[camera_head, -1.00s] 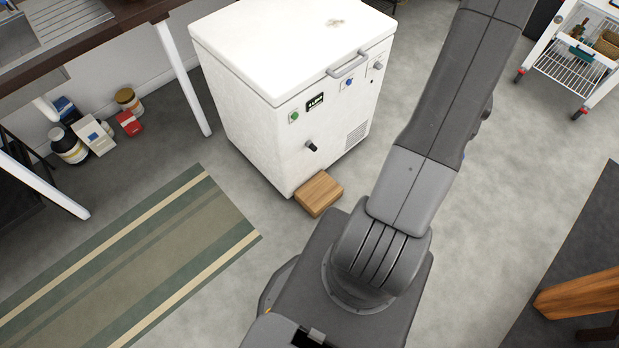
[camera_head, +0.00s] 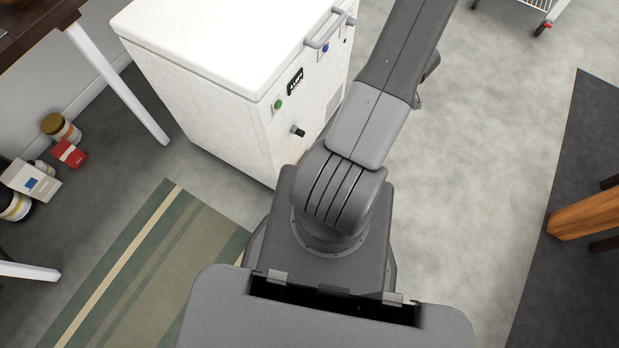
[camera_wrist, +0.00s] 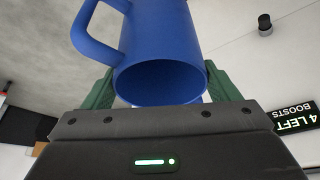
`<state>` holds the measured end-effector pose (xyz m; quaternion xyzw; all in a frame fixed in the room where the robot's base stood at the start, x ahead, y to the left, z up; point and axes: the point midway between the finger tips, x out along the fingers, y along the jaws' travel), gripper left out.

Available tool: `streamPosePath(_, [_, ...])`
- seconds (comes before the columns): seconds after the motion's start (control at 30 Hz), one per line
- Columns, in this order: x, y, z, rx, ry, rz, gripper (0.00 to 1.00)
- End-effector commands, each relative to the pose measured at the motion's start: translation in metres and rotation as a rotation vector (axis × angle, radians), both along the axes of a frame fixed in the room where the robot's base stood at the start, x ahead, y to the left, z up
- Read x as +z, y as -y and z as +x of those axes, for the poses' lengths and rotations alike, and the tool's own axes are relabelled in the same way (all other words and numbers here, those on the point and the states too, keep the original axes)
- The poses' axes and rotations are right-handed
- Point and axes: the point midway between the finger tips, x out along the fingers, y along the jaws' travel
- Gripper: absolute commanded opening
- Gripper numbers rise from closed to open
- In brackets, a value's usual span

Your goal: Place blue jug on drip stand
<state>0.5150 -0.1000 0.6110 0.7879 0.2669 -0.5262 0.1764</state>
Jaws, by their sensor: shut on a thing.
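In the wrist view a blue jug (camera_wrist: 165,32) with a handle on its left side is held between the green fingers of my gripper (camera_wrist: 157,84). Its round open end faces the camera. The jug and my gripper do not show in the head view, where only part of my arm is in sight. I cannot pick out a drip stand for certain in either current view.
A white chest machine (camera_head: 205,110) with a lid, buttons and a black knob stands close ahead of my base. Its sign (camera_wrist: 295,118) shows at right in the wrist view. Tins and boxes (camera_head: 50,160) stand at left; a striped rug (camera_head: 150,265) lies on the floor.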

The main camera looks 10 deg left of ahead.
Motion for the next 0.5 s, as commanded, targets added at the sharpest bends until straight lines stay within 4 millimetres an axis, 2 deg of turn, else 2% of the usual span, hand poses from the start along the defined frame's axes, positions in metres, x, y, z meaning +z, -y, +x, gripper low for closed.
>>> streamPosePath(0.03, [-0.041,0.004,-0.006,0.082,-0.004,0.003,0.46])
streamPosePath(0.27, [-0.151,0.001,-0.039,0.514,-0.003,0.004,0.46])
streamPosePath(0.5, [-0.258,-0.014,-0.09,0.954,-0.001,0.006,0.46])
